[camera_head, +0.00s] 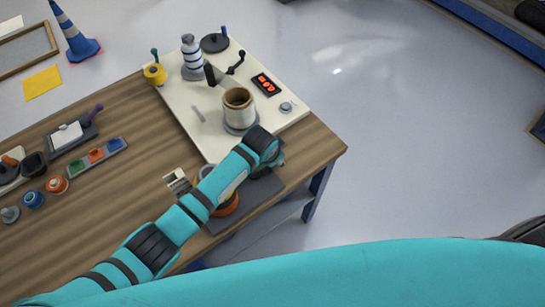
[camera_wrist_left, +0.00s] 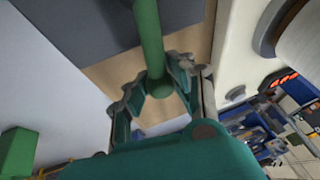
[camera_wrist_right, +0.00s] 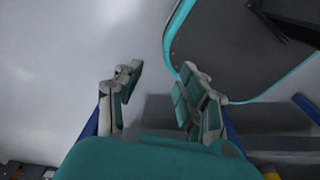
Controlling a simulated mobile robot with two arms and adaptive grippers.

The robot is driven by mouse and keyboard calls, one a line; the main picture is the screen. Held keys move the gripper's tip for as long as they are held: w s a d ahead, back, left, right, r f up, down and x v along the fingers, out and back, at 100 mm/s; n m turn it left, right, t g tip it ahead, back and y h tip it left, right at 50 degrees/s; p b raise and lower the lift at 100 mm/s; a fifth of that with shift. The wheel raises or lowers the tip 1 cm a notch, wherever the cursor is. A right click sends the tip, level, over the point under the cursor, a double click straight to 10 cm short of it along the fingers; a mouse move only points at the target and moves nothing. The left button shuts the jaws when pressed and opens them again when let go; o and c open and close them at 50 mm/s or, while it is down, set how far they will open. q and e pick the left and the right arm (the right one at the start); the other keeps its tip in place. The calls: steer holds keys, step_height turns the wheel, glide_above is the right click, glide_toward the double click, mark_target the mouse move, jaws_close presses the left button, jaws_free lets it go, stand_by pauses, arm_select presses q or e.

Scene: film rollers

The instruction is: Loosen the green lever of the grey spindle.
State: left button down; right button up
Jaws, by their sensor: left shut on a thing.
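A green lever (camera_wrist_left: 149,38) reaches down from the top of the left wrist view as a round rod. My left gripper (camera_wrist_left: 158,82) is shut on its end, with one finger on each side. In the head view my left gripper (camera_head: 272,166) is at the board's front edge, mostly hidden by its own wrist. The grey spindle cannot be made out clearly; my left arm covers part of that area. My right gripper (camera_wrist_right: 155,92) is open and empty in the right wrist view, and is not visible in the head view.
A cream board (camera_head: 185,112) on the wooden table (camera_head: 130,200) carries a brown-cored roll (camera_head: 238,108), a striped spindle (camera_head: 191,58) and a red display (camera_head: 266,84). A dark plate (camera_head: 262,190) and an orange ring (camera_head: 226,208) lie under my left arm. Floor is free right of the table.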

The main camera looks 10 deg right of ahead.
arm_select(q)
steer(key=shift+w+r+n, duration=0.3)
steer(key=shift+w+r, duration=0.05)
steer(key=shift+w, duration=0.15)
arm_select(e)
steer(key=shift+s+d+r, duration=0.1)
steer(key=shift+s+r, duration=0.05)
steer(key=shift+s, duration=0.35)
arm_select(q)
steer(key=c, duration=1.4)
jaws_free()
steer(key=o, duration=0.4)
steer(key=shift+s+a+f, duration=0.1)
steer(key=shift+f, duration=0.1)
arm_select(e)
steer(key=shift+w, duration=0.15)
arm_select(q)
steer(key=shift+s, duration=0.1)
steer(key=v, duration=1.2)
